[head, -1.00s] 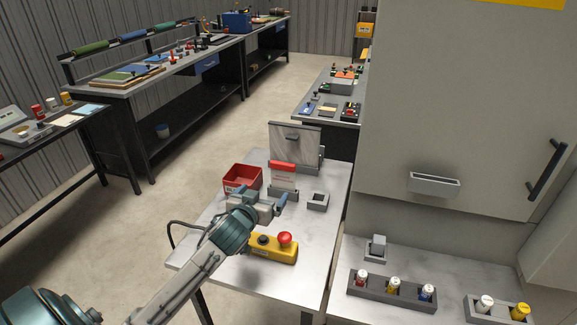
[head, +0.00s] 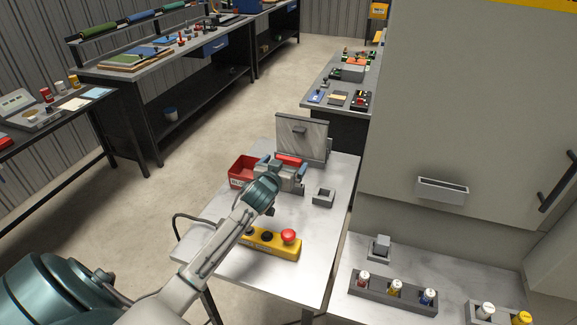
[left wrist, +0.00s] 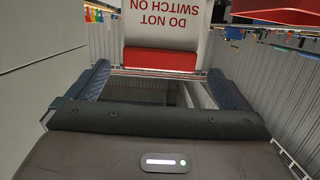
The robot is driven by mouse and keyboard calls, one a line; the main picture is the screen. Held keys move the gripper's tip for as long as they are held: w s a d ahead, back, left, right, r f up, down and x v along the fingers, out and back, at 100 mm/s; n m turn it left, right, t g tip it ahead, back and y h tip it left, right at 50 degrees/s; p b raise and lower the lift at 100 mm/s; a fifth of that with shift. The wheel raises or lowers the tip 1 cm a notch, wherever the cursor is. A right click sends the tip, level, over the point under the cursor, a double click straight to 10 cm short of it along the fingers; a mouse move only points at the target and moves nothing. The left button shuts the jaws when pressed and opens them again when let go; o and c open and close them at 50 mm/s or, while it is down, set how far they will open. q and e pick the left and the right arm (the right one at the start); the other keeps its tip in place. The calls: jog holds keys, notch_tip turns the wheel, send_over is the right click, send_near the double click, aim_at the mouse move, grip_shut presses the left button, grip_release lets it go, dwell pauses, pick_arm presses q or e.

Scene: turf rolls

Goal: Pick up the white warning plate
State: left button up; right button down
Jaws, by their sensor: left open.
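The white warning plate (left wrist: 165,25) stands upright, with a red top strip. In the left wrist view its text "DO NOT SWITCH ON" is upside down, with the red strip nearest my fingers. In the head view mainly its red strip (head: 289,160) shows above my left gripper (head: 286,171), which hides most of the white face. My left gripper is open, its blue-grey fingers in the left wrist view (left wrist: 160,76) on either side of the red strip's width. The plate looks at or just beyond the fingertips; contact cannot be told. My right gripper is out of view.
A red bin (head: 240,174) is left of my gripper, and a grey square holder (head: 323,197) is right. A yellow button box (head: 270,245) lies nearer on the table (head: 290,283). A grey upright panel (head: 303,137) stands behind. A tall cabinet (head: 460,120) is at right.

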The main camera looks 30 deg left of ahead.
pick_arm(q)
jog(key=shift+x, duration=1.25)
jog(key=shift+s+d, duration=0.1)
jog(key=c, duration=1)
